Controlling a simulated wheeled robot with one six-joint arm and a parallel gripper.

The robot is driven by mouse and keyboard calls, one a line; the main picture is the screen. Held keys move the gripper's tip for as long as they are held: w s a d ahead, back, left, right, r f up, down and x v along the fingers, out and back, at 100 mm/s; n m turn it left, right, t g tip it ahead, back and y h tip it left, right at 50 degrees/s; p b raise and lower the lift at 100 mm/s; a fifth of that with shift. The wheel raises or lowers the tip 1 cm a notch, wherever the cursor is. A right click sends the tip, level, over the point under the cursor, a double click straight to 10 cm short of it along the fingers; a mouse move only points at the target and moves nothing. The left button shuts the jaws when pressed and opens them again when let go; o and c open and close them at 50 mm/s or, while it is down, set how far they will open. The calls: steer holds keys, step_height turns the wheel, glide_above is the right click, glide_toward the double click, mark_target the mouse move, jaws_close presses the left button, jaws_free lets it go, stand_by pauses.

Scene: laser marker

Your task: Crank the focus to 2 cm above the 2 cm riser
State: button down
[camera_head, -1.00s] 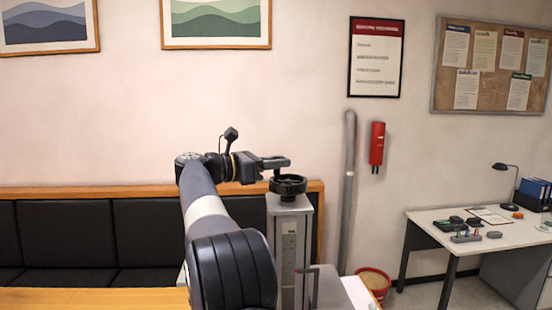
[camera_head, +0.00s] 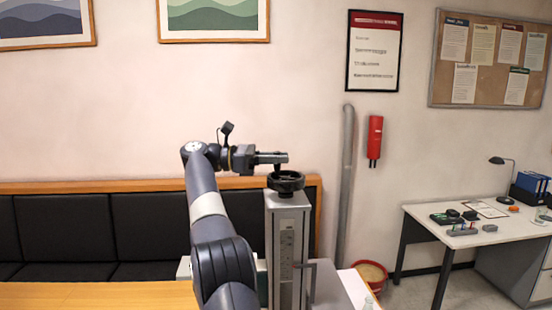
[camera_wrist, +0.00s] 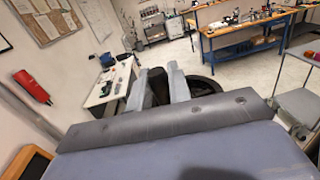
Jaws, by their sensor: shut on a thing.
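The grey focus column (camera_head: 287,240) stands upright in the middle of the head view, with a scale strip (camera_head: 287,255) on its front too small to read. A black handwheel (camera_head: 286,181) sits on top of the column. My gripper (camera_head: 281,158) reaches in from the left, level, just above the wheel. In the wrist view the two grey fingers of my gripper (camera_wrist: 160,85) close around a dark upright crank knob (camera_wrist: 160,88). The black wheel (camera_wrist: 208,86) shows behind the right finger. The riser and the gap above it cannot be made out.
A wooden table edge (camera_head: 100,299) and a black padded bench (camera_head: 75,240) lie to the left. A white desk (camera_head: 480,231) with small items stands at the right. A red bucket (camera_head: 371,275) stands on the floor. A blue workbench (camera_wrist: 245,40) is farther off in the wrist view.

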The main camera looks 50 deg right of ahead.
steer(key=shift+d+r+m+g+y, duration=0.1)
steer(key=shift+m+g+y, duration=0.2)
steer(key=shift+y, duration=0.1)
stand_by(0.3)
steer(key=c, duration=1.4)
jaws_free()
steer(key=shift+o, duration=0.2)
